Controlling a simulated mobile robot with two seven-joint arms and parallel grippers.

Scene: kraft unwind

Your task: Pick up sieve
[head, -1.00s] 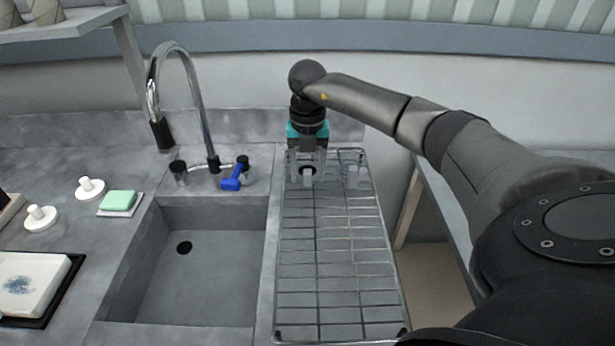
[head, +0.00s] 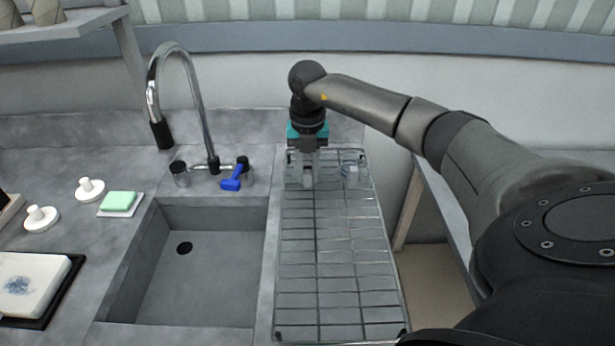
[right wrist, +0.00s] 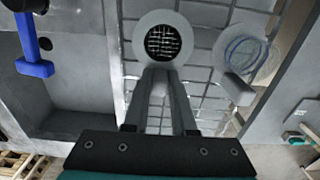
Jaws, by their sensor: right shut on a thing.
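The sieve (right wrist: 163,42), a pale round rim around a dark mesh, shows at the top middle of the right wrist view over the wire rack. My right gripper (right wrist: 161,74) points down at the rack's far end, its two fingers close together on the near side of the sieve, shut on its handle part. In the head view my right gripper (head: 308,180) stands over the far left of the rack and hides most of the sieve. I cannot tell whether the sieve is off the rack. My left gripper is not in view.
The wire rack (head: 322,285) is bare towards the front. A clear round item with blue marks (head: 350,172) stands just right of my gripper. The sink (head: 200,270), tall faucet (head: 200,95) and a blue object (head: 233,180) are to the left.

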